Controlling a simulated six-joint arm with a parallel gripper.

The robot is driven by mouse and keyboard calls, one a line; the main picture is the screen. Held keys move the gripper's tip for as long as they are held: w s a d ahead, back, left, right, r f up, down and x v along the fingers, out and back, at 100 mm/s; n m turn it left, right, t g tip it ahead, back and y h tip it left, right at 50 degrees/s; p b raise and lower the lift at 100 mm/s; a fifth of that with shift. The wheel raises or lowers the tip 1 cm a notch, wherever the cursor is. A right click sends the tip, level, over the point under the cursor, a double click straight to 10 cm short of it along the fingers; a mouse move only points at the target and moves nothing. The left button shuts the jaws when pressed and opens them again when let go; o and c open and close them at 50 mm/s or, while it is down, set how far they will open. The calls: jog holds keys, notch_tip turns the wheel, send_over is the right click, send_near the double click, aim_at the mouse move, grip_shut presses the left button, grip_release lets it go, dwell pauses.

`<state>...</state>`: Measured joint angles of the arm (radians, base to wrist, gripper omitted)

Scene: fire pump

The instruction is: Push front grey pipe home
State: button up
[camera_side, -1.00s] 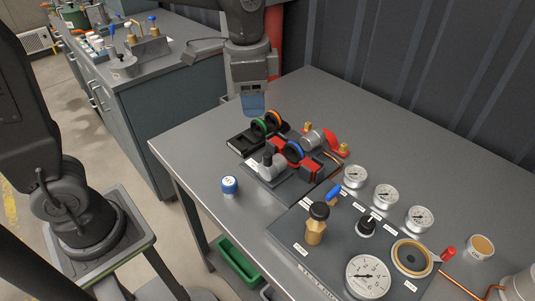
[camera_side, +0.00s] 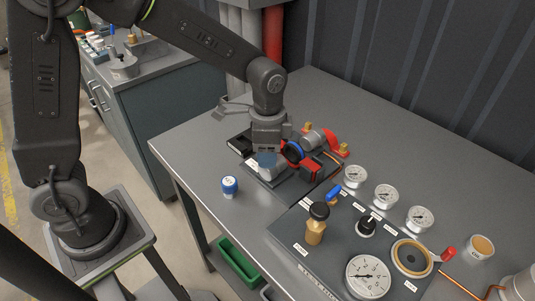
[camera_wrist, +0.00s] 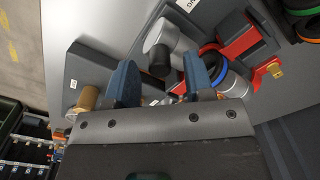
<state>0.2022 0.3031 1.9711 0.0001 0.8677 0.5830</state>
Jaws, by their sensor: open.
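The front grey pipe (camera_side: 273,173) sits on a dark base block at the near side of the pump assembly, partly hidden by my gripper in the side view. In the wrist view its light grey body (camera_wrist: 180,37) with a dark end lies just beyond and between my fingertips. My gripper (camera_wrist: 160,75) is open, its two blue fingers spread with nothing held. In the side view my gripper (camera_side: 267,158) is directly over the front pipe. I cannot tell whether the fingers touch it.
Red clamps (camera_side: 311,167) and a blue ring (camera_side: 293,151) stand close to the right, with a second silver pipe (camera_side: 313,138) behind. A gauge panel (camera_side: 287,232) lies to the right. The back of the table is clear.

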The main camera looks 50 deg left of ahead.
jog(key=shift+f, duration=0.8)
jog(key=shift+c, duration=0.3)
grip_shut()
